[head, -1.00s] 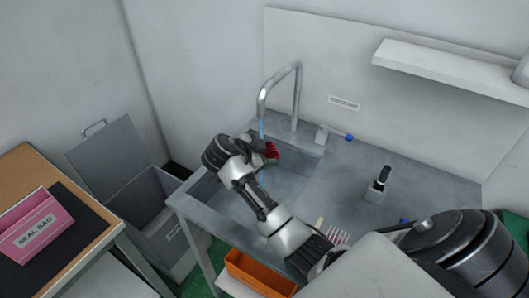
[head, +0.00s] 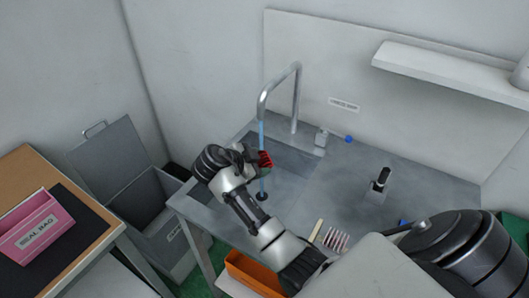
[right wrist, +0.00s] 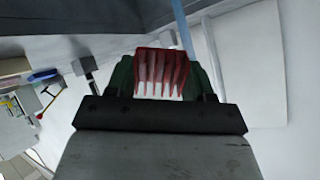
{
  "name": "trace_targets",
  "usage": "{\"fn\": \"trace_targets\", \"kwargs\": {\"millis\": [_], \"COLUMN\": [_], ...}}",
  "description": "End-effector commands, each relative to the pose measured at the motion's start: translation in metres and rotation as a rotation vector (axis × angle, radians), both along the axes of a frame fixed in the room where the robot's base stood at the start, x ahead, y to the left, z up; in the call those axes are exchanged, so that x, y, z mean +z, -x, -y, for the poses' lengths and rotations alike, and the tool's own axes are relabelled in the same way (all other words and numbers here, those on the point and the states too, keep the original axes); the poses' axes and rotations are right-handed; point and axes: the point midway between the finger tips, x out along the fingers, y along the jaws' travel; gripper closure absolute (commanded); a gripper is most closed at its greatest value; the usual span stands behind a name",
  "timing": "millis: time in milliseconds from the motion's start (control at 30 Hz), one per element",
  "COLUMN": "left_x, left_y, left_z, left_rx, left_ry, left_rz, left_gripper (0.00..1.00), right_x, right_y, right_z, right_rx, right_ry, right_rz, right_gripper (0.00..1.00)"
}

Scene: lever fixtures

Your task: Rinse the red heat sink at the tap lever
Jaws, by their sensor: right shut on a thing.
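My right gripper (head: 252,160) is shut on the red heat sink (head: 265,159) above the sink basin (head: 290,160). In the right wrist view the finned heat sink (right wrist: 161,68) sits between the two green fingers. A blue water stream (head: 261,135) falls from the curved tap spout (head: 279,80) to the drain (head: 262,197). It overlaps the heat sink in the head view and passes its right corner in the wrist view; I cannot tell whether they touch. The tap lever's grey block (head: 321,138) and blue knob (head: 348,139) are right of the spout. My left gripper is not in view.
A grey fixture with a black handle (head: 381,181) stands on the counter at right. A red-and-white finned piece (head: 335,239) lies near the front. An orange bin (head: 252,274) is below. A lidded grey bin (head: 150,205) and pink SEAL BAG box (head: 35,228) are left. A shelf (head: 450,72) juts from the wall.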

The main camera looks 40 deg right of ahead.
Motion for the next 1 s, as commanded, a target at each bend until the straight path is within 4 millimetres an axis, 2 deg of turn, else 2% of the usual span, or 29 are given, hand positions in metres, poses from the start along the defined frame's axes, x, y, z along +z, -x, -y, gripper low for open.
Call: {"fn": "trace_targets", "kwargs": {"millis": [533, 1000], "left_x": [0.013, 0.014], "left_y": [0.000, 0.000], "left_z": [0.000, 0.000], "left_rx": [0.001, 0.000], "left_ry": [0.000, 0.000], "left_rz": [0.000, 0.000], "left_gripper": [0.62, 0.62], "right_x": [0.001, 0.000], "right_y": [0.029, 0.032], "right_z": [-0.033, -0.037], "right_rx": [0.002, 0.000], "right_ry": [0.000, 0.001], "right_rz": [0.000, 0.001], "right_gripper": [0.71, 0.71]}}
